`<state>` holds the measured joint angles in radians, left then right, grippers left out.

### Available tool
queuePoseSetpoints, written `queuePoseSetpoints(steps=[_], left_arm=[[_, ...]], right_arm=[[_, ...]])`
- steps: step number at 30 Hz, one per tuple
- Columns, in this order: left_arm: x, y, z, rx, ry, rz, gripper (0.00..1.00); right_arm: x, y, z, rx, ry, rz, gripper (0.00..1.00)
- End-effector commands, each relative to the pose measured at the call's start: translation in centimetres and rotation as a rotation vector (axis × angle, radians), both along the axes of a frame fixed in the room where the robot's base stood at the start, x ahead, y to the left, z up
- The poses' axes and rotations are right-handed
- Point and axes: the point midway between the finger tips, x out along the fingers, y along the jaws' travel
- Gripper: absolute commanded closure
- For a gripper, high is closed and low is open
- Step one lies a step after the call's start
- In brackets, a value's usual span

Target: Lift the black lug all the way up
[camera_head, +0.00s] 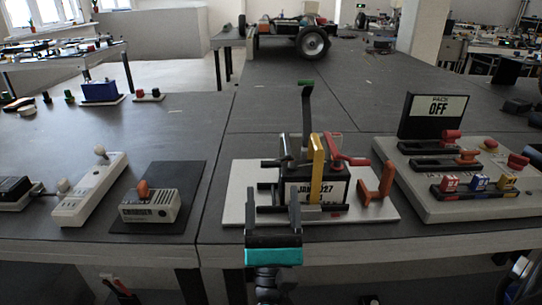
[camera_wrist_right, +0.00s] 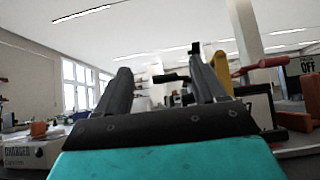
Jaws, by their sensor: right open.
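A dark battery (camera_head: 322,190) marked "JAN 2027" stands on a white board (camera_head: 236,196) at the front of the table. The black lug (camera_head: 276,163) appears to be the black piece at the battery's top left, low on it; its seat is partly hidden. A red lug (camera_head: 350,161) is at the top right; its red handle (camera_wrist_right: 262,64) shows in the right wrist view. A yellow bar (camera_head: 316,160) stands over the battery front. My right gripper (camera_head: 271,203) is open and empty, in front of the battery's left side, apart from the lug. My left gripper is out of view.
A black upright lever with a green tip (camera_head: 306,102) rises behind the battery. An orange bracket (camera_head: 375,184) stands at its right. A switch panel with an "OFF" sign (camera_head: 435,114) is further right. A grey charger box (camera_head: 152,206) sits to the left.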

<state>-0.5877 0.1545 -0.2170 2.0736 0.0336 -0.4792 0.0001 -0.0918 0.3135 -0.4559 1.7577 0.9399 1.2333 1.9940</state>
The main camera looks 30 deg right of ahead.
Motion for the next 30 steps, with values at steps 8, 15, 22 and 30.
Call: queuePoseSetpoints(steps=[8,15,22,30], left_arm=[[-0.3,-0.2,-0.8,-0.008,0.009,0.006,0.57],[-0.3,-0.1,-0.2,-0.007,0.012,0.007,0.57],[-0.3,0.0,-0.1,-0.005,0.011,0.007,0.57],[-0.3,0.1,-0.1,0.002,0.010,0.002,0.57]], right_arm=[[5.4,-3.3,0.0,-0.004,-0.002,-0.003,0.30],[8.0,-4.9,2.6,-0.002,-0.001,-0.001,0.30],[8.9,-5.5,3.5,-0.001,0.001,-0.001,0.30],[9.0,-5.5,3.6,-0.002,0.001,-0.001,0.30]])
